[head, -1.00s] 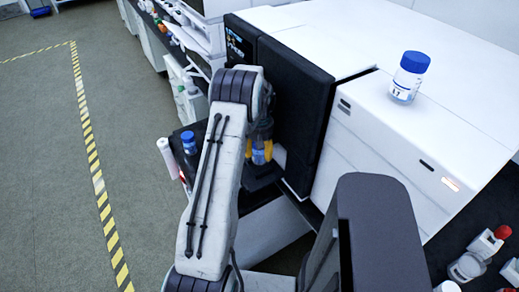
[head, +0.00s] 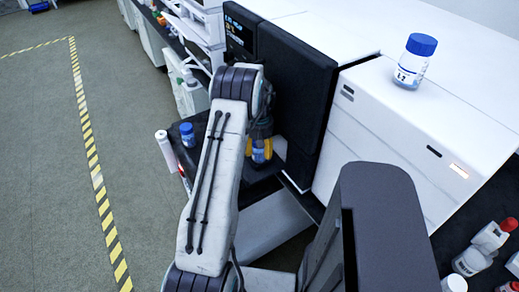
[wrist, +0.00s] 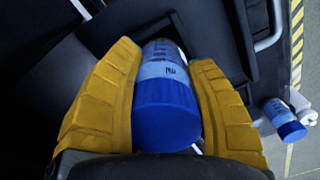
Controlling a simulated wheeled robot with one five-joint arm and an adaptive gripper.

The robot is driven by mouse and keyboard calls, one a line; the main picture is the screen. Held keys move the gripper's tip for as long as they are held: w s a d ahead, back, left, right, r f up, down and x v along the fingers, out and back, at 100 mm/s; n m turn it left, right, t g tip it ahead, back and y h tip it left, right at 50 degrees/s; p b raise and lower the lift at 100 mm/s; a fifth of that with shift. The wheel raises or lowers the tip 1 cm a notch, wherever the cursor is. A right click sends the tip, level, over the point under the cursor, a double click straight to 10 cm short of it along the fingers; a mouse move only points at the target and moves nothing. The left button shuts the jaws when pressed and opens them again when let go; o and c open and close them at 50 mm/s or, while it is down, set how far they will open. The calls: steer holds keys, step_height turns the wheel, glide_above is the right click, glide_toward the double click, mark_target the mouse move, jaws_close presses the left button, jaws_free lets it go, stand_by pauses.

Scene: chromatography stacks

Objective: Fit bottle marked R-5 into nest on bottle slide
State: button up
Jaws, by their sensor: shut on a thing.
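My gripper (wrist: 165,115) has its two yellow fingers shut on a blue-capped bottle (wrist: 166,105); the cap faces the wrist camera. The print on its label is too small to read. In the head view the gripper (head: 260,150) and the held bottle (head: 258,155) are partly hidden behind my arm, in front of the black instrument door. I cannot make out the bottle slide or its nest for certain; a dark ledge (head: 262,178) shows below the gripper.
Another blue-capped bottle (head: 187,134) stands on a dark surface left of my arm; a blue-capped bottle also shows at right in the wrist view (wrist: 284,118). One more (head: 414,62) stands on the white instrument (head: 400,140). A white marker-like cylinder (head: 166,150) is at left.

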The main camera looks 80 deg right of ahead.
steer(key=shift+f+b, duration=0.4)
stand_by(0.3)
steer(key=o, duration=1.3)
steer(key=shift+r, duration=0.1)
steer(key=shift+r, duration=3.7)
